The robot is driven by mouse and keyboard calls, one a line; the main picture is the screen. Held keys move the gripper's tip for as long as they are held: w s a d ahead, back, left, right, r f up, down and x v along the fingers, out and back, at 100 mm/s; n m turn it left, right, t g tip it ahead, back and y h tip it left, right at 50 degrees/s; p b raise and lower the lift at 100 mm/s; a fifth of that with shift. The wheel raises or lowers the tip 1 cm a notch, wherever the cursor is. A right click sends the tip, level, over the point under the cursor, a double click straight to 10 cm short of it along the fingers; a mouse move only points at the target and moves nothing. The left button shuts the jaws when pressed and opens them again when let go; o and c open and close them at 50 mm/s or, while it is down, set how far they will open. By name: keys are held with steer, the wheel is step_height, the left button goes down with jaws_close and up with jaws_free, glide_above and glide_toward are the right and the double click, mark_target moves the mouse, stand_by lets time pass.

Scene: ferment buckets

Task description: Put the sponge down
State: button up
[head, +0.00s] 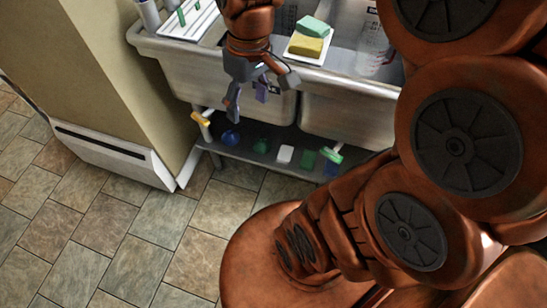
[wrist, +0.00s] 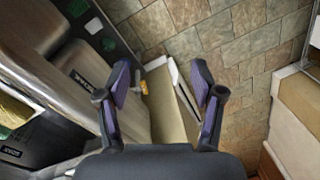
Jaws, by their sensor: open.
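My gripper (head: 261,95) hangs in front of the sink's front edge, fingers spread and pointing down. In the wrist view my gripper (wrist: 160,82) has a wide gap between its purple-padded fingers, with nothing held. A yellow sponge (head: 306,46) and a green sponge (head: 312,27) lie side by side on a white tray (head: 292,55) at the sink rim, right of my gripper and apart from it. In the wrist view, part of the yellow sponge (wrist: 14,110) shows at the left edge.
The grey double sink (head: 200,72) stands at the back. A low shelf (head: 232,152) below it holds several small bottles and a white block (head: 285,154). A beige wall block (head: 120,75) stands left. The tiled floor (head: 130,235) is clear in front.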

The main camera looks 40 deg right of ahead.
steer(key=s+a+f+m, duration=0.1)
steer(key=s+f, duration=0.1)
steer(key=s, duration=0.4)
steer(key=s+a+f+m+g+h, duration=0.1)
steer(key=s+a+f, duration=0.1)
steer(key=s, duration=0.4)
steer(key=shift+f+g, duration=0.3)
steer(key=shift+f, duration=0.2)
steer(key=shift+s, duration=0.1)
